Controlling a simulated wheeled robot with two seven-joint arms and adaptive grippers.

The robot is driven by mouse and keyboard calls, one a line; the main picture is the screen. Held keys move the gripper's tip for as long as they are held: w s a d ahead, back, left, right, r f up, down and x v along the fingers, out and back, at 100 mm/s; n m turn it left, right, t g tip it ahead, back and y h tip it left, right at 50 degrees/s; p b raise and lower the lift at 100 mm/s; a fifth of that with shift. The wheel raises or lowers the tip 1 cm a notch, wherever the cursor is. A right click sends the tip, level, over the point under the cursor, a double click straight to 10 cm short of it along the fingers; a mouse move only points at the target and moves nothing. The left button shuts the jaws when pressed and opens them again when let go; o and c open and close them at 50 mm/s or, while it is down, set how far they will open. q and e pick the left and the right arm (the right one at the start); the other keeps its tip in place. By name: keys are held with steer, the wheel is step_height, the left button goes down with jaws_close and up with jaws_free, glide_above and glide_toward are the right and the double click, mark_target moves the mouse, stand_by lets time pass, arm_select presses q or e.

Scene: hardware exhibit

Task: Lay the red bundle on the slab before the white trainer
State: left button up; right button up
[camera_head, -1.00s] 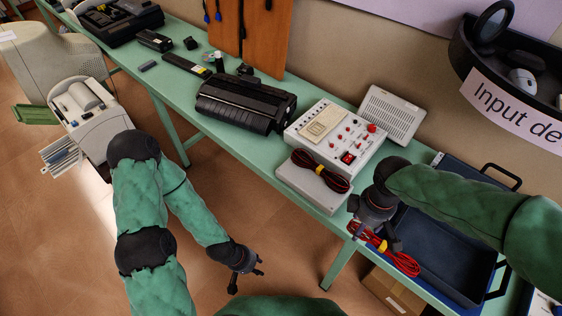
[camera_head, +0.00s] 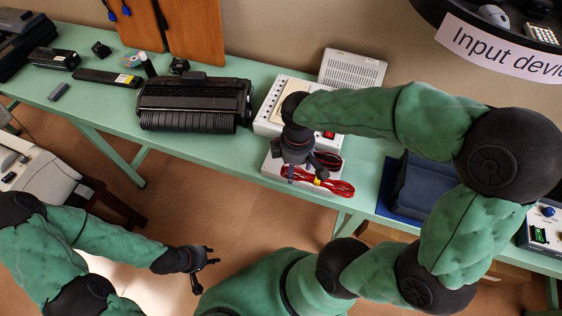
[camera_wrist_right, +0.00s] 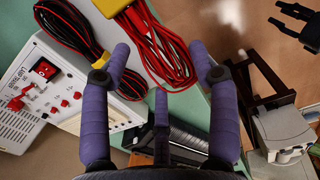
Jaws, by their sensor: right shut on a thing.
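The white trainer (camera_head: 270,122), with red knobs and a red switch, stands on the green table and also shows in the right wrist view (camera_wrist_right: 28,112). The pale slab (camera_head: 271,168) lies before it, partly hidden by my right gripper (camera_head: 300,172). A black-and-red cable bundle (camera_wrist_right: 72,35) rests on the slab. My right gripper is shut on the red bundle (camera_head: 338,187), which hangs over the slab's front part in the head view; I cannot tell whether it touches. The red bundle (camera_wrist_right: 163,50) shows between its fingers. My left gripper (camera_head: 207,273) is open and empty over the floor.
A black printer (camera_head: 195,105) stands left of the trainer. A grey vented box (camera_head: 352,70) is behind it. The table's front edge runs close to the slab.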

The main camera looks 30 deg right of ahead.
steer(key=w+f, duration=0.2)
steer(key=w, duration=0.2)
steer(key=b, duration=0.3)
glide_above(281, 162)
steer(key=s, duration=0.2)
steer(key=f, duration=0.3)
steer(key=a+f, duration=0.1)
steer(key=f, duration=0.2)
steer(key=f+b, duration=0.1)
steer(key=f, duration=0.1)
steer(key=shift+w+f+b, duration=0.35)
steer(key=shift+f+b, duration=0.05)
steer(key=shift+r, duration=0.1)
steer(key=o, duration=1.2)
